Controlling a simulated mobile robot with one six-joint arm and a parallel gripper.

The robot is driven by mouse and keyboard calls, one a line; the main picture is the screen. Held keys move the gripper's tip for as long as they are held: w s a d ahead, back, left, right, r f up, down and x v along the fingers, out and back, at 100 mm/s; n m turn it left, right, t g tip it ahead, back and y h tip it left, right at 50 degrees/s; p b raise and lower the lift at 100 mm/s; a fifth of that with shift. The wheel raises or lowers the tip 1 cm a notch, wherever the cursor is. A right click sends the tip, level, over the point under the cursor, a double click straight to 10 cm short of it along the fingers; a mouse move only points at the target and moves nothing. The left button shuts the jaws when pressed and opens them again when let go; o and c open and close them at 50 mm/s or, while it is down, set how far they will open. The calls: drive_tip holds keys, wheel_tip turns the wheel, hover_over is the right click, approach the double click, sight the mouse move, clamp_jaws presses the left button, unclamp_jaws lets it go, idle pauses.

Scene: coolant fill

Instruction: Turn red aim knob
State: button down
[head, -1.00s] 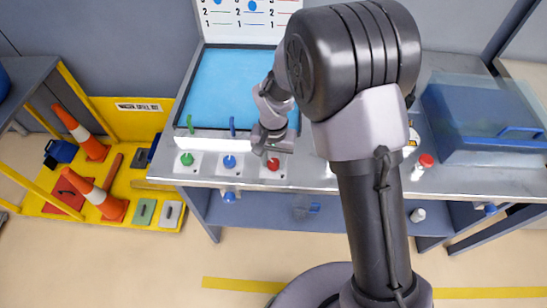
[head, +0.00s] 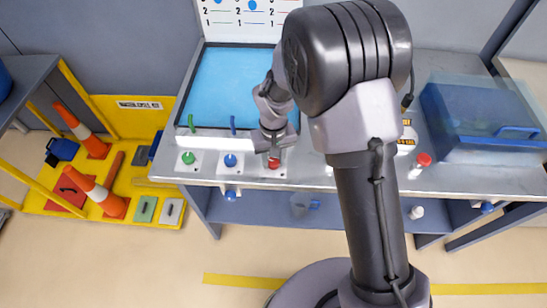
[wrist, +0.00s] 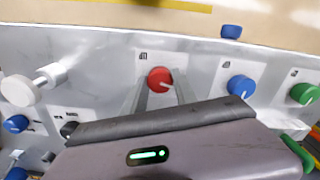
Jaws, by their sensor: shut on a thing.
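The red aim knob (head: 273,164) is the rightmost of a row of three knobs on the front of the panel, and it also shows in the wrist view (wrist: 160,79). It is round with a pale pointer mark. My gripper (wrist: 160,86) has one finger on each side of the red knob and is shut on it. In the head view my gripper (head: 274,153) points down at the knob and partly covers it.
A blue knob (head: 230,160) and a green knob (head: 188,158) stand left of the red one. Behind is a blue-floored tray (head: 221,85) with small green and blue pegs at its front edge. A white bottle with red cap (head: 420,166) stands right of my arm.

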sight(273, 161)
drive_tip(key=c, duration=1)
unclamp_jaws()
drive_tip(key=shift+o, duration=0.2)
wheel_tip(273, 161, up, 18)
drive_tip(key=p, duration=0.5)
drive_tip(key=shift+f, duration=0.25)
